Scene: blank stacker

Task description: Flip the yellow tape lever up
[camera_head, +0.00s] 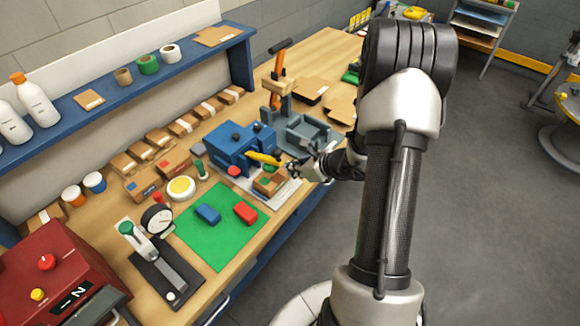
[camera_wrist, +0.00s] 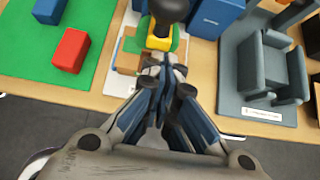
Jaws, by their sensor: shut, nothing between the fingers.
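The yellow tape lever (camera_head: 264,158) sticks out from the front of a blue machine (camera_head: 243,146) on the workbench. It slants slightly down toward my gripper in the head view. In the wrist view a yellow part (camera_wrist: 160,43) shows just beyond my fingertips, with a dark rounded knob above it. My gripper (camera_head: 291,169) is shut and empty, close to the lever's outer end. In the wrist view its fingertips (camera_wrist: 166,68) meet just short of the yellow part. I cannot tell whether they touch it. A small cardboard box (camera_head: 268,184) sits below the lever, partly hidden by my fingers in the wrist view.
A grey fixture (camera_head: 306,135) stands right of the blue machine. A green mat (camera_head: 218,246) with a blue block (camera_head: 208,214) and a red block (camera_head: 245,211) lies to the left.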

